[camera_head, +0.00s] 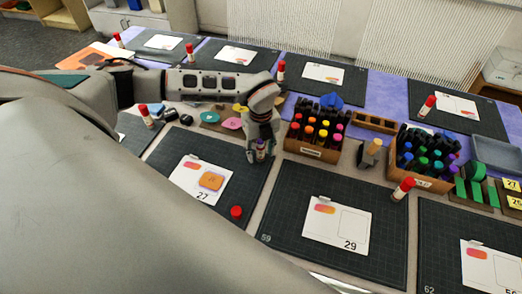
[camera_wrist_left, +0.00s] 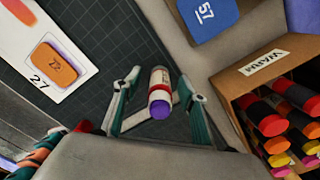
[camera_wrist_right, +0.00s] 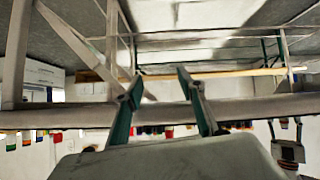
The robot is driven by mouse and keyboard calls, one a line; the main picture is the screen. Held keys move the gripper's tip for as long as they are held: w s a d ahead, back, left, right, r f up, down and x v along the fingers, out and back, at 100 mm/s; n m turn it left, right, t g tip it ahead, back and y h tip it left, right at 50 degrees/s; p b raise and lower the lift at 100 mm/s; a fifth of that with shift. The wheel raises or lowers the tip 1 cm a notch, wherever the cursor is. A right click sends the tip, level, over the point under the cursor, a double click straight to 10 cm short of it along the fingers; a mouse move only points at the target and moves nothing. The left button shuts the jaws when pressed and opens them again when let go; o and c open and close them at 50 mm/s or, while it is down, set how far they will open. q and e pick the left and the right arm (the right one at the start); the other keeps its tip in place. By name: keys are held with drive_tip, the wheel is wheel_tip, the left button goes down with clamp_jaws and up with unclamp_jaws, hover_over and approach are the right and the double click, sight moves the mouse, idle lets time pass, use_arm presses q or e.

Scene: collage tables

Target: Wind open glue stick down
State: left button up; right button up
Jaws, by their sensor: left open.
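The open glue stick (camera_head: 260,147), white with a red band and a purple glue tip, stands on the dark mat with card 27. In the left wrist view the glue stick (camera_wrist_left: 160,92) is between my left gripper's fingers, with gaps at both sides. My left gripper (camera_head: 259,150) is open around it; its two fingers also show in the left wrist view (camera_wrist_left: 157,86). A red cap (camera_head: 236,212) lies apart on the mat's front edge. My right gripper (camera_wrist_right: 160,85) is open and empty, away from the tables.
The warm-coloured marker box (camera_head: 314,151) stands just right of the left gripper. Card 27 (camera_head: 189,191) with an orange block (camera_head: 211,181) lies on its left. The mat with card 29 has free room.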

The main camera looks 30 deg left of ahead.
use_arm(q)
drive_tip(key=m, duration=0.9)
drive_tip(key=c, duration=1.1)
drive_tip(key=shift+c, duration=0.2)
drive_tip(key=shift+s, duration=0.1)
